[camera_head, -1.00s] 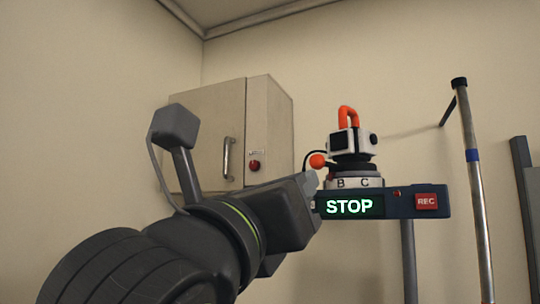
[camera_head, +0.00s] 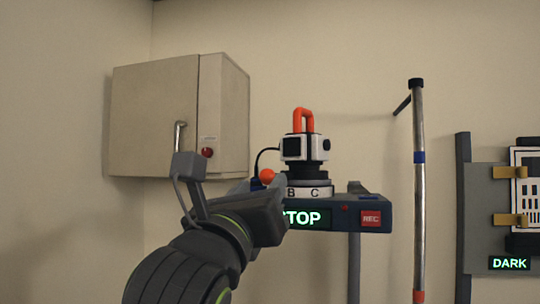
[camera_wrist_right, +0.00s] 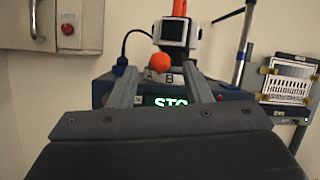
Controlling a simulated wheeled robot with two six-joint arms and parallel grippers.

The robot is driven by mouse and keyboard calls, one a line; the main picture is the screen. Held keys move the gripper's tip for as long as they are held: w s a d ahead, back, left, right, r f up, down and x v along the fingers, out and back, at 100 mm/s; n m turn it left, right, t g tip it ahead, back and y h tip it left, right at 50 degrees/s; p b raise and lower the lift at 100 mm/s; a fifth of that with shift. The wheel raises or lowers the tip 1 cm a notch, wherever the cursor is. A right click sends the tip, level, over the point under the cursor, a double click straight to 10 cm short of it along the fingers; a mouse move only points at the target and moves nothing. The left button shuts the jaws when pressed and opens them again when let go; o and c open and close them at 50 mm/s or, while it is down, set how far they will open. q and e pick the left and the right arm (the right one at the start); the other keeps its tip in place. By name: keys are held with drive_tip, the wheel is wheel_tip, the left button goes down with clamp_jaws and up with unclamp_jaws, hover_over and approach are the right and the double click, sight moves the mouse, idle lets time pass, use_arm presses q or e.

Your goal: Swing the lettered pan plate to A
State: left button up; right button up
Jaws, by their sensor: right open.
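The pan plate is a white ring (camera_head: 310,191) lettered B and C in the head view, under a small black-and-white camera (camera_head: 304,147) with an orange handle. In the right wrist view the ring shows A and B (camera_wrist_right: 151,76). An orange ball knob (camera_head: 267,176) sticks out at the ring's left; it also shows in the right wrist view (camera_wrist_right: 160,62). My right gripper (camera_wrist_right: 158,80) is open, its fingers on either side of the knob's line of sight. I cannot tell whether they touch it. My left gripper is out of view.
The ring sits on a dark blue console (camera_head: 345,215) with a green STOP display (camera_head: 305,218), partly hidden by my arm, and a red REC button (camera_head: 371,218). A cabinet (camera_head: 150,120) hangs left. A metal pole (camera_head: 418,190) and a panel marked DARK (camera_head: 510,264) stand right.

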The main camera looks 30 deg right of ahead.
sight(271, 172)
drive_tip(key=p+x, duration=0.2)
drive_tip(key=x, duration=0.2)
drive_tip(key=shift+d+r+p, duration=0.2)
drive_tip(key=shift+r+p, duration=0.1)
drive_tip(key=shift+p+x, duration=0.4)
drive_tip(key=shift+x, duration=0.5)
drive_tip(key=shift+w+f, duration=0.1)
drive_tip(key=shift+f, duration=0.1)
clamp_jaws()
